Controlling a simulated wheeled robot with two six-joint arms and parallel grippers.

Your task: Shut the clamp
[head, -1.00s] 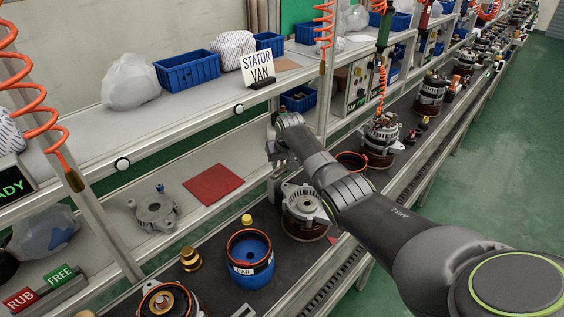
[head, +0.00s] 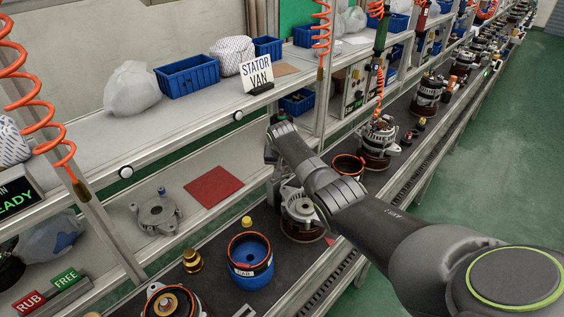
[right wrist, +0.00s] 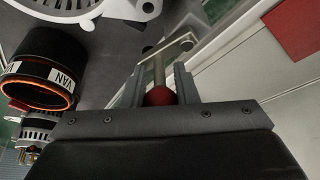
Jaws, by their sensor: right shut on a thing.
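In the right wrist view a clamp lever (right wrist: 158,68) shows as a metal rod with a red ball knob (right wrist: 159,96) at its near end. My right gripper (right wrist: 160,80) is shut on this handle, with one finger on each side of the rod by the knob. The rod's far end meets a flat metal link (right wrist: 176,48). In the head view my right arm reaches over the line beside an alternator housing (head: 300,207). The arm hides the clamp and most of the gripper there. My left gripper is not in view.
A dark, orange-rimmed ring labelled VAN (right wrist: 40,72) lies left of the gripper. A blue stator can (head: 250,262), a brass part (head: 192,261) and a red mat (head: 213,187) are nearby. A frame post (head: 322,95) stands close beside the arm.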

